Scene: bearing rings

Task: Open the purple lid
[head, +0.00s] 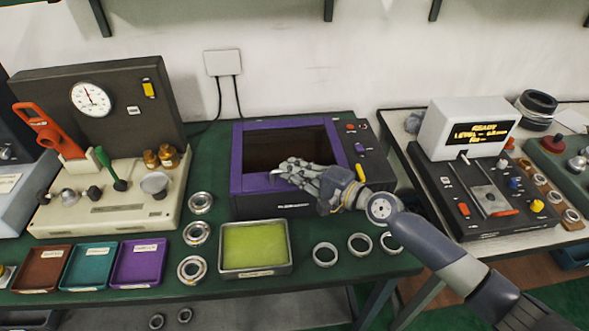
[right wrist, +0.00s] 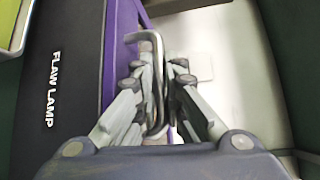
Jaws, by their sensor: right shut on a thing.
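The purple lid (head: 237,160) is a purple frame around a dark window, on top of a black box marked FLAW LAMP (right wrist: 52,90). It appears to lie flat on the box. In the right wrist view, the lid's purple edge (right wrist: 122,40) runs beside a bent metal handle (right wrist: 157,70). My right gripper (head: 284,172) reaches over the front edge of the lid. In the right wrist view, its fingers (right wrist: 160,85) are shut on the handle, one on each side. In the head view the fingers hide the handle. My left gripper is not in view.
A yellow-green tray (head: 286,268) stands in front of the box, with metal rings (head: 325,254) on both sides. A gauge stand (head: 105,215) is at left, near a purple tray (head: 139,261). A device with a display (head: 480,230) stands at right.

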